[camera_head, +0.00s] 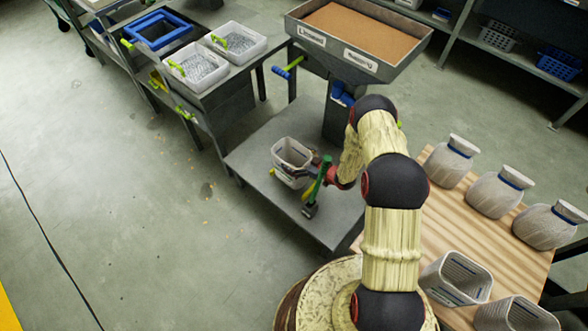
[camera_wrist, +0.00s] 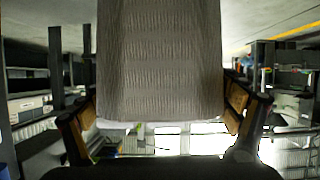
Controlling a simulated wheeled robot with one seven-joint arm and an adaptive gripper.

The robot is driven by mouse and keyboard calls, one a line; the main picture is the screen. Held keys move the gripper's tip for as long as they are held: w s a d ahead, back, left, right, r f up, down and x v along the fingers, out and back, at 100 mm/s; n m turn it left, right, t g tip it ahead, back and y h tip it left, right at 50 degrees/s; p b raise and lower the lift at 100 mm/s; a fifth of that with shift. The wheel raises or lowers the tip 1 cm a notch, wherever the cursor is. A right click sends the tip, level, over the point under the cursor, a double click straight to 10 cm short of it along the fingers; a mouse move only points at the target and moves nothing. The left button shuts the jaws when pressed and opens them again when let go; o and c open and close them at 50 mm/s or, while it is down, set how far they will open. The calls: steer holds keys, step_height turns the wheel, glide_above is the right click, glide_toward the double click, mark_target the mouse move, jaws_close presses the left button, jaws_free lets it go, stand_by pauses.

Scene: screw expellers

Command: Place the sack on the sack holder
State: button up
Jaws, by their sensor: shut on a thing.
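An open-topped, pale grey woven sack (camera_head: 291,160) is in my gripper (camera_head: 312,178), over the low grey platform (camera_head: 250,150) below the hopper. In the wrist view the sack (camera_wrist: 158,60) fills the upper middle, between the two orange-padded fingers (camera_wrist: 158,118). My gripper is shut on it. I cannot tell whether the sack's bottom touches the platform. A green bar with a dark end (camera_head: 318,182) shows beside the gripper. The hopper (camera_head: 385,72) with brown grain stands above, with a blue part (camera_head: 341,94) beneath. I cannot clearly make out the sack holder.
A wooden table (camera_head: 450,225) at right carries three closed sacks (camera_head: 495,193) and two open empty ones (camera_head: 457,278). Two white bins (camera_head: 198,68) and a blue-framed tray (camera_head: 158,31) sit on the machine at upper left.

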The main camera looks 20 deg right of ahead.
steer(key=shift+f+b, duration=0.85)
steer(key=shift+f, duration=1.55)
steer(key=shift+f, duration=0.2)
steer(key=o, duration=1.4)
steer(key=shift+r, duration=0.15)
